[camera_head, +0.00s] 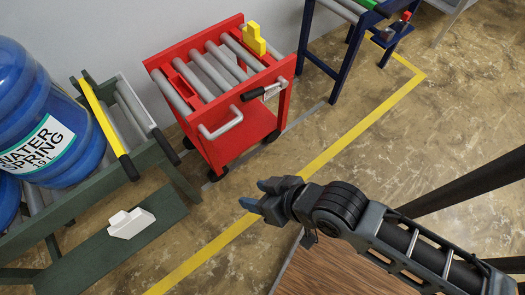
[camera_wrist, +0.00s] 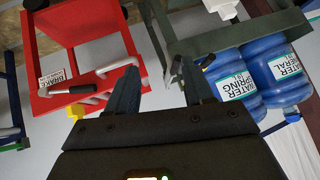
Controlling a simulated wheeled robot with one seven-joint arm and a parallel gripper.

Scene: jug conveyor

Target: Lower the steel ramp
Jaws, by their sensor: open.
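My gripper (camera_head: 256,194) is open and empty above the floor, in front of the red cart and right of the green conveyor. In the wrist view its two fingers (camera_wrist: 153,68) stand apart with nothing between them. A grey metal piece with a black edge (camera_head: 136,103) stands at the cart-side end of the green conveyor (camera_head: 170,150). It looks like the steel ramp, raised, but I cannot tell for sure. A yellow bar with black ends (camera_head: 104,117) lies across the conveyor just left of it. My gripper touches none of these.
Blue water jugs (camera_head: 45,120) stand on the conveyor. The red roller cart (camera_head: 240,135) has a grey handle, a black-ended lever (camera_head: 262,92) and a yellow block (camera_head: 253,38). A white block (camera_head: 130,223) lies on the conveyor's lower shelf. Floor around the yellow line is clear.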

